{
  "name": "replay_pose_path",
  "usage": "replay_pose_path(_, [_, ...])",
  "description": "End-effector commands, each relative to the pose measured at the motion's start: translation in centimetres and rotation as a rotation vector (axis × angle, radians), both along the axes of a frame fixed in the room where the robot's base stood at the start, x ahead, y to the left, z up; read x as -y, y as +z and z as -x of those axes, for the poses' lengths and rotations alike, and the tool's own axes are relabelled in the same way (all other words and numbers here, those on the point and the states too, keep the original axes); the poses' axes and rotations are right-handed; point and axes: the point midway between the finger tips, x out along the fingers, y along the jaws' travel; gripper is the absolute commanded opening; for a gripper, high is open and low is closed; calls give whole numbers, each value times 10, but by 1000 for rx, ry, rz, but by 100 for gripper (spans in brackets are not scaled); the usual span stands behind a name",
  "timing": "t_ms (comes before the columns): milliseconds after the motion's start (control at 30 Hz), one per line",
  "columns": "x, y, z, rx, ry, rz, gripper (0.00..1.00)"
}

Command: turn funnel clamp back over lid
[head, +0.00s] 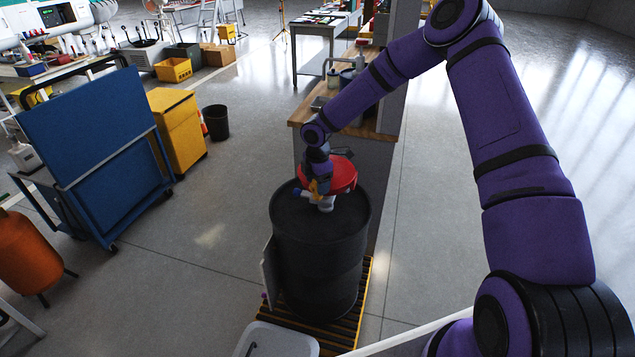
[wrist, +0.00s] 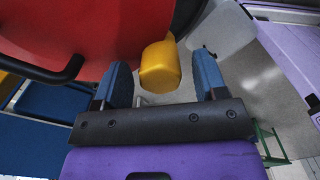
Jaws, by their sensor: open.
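A black drum (head: 318,250) stands upright on a slatted pallet. A red funnel lid (head: 342,174) sits on top of it and shows large at the upper left of the wrist view (wrist: 90,35), with a black bar handle (wrist: 50,70). A yellow clamp piece (wrist: 160,68) sticks out by the lid's edge. In the head view the yellow clamp (head: 322,186) is partly hidden by my gripper (head: 312,190). In the wrist view my gripper (wrist: 166,85) is open, with its two blue fingers on either side of the clamp's yellow end. I cannot tell whether they touch it.
A wood-topped bench (head: 388,125) stands close behind the drum. A blue panel cart (head: 100,150) and a yellow cabinet (head: 178,130) stand to the left. A pale grey container (head: 275,340) is in front. The floor between cart and drum is clear.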

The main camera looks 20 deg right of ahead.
Motion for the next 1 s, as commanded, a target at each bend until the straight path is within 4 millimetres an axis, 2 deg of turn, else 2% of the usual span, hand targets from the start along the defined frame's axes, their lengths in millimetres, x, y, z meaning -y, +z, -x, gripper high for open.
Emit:
replay_pose_path(167, [0,0,0,0,0,0,66])
replay_pose_path(300, [0,0,0,0,0,0,33])
replay_pose_path(367, [0,0,0,0,0,0,20])
replay_pose_path(400, [0,0,0,0,0,0,16])
replay_pose_path(733, [-1,1,0,1,-42,0,16])
replay_pose_path(1000, [-1,1,-1,1,-208,1,16])
